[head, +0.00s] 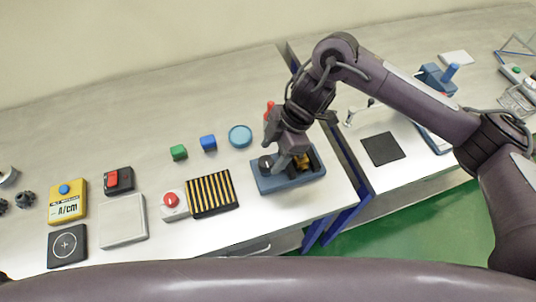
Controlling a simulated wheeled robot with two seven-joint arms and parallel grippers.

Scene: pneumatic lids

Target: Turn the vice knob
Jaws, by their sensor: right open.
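A blue box-like fixture (290,183), which looks like the vice, sits near the front edge of the bench, right of centre. A dark round knob (265,164) shows at its left end. Something yellow-orange (302,160) shows inside it, partly covered by my gripper. My right gripper (283,153) points down over the fixture, open, with its fingers close to the knob. I cannot tell whether they touch it. My left gripper is out of view.
A striped black-yellow pad (209,193) and a red button box (173,205) stand to the left.

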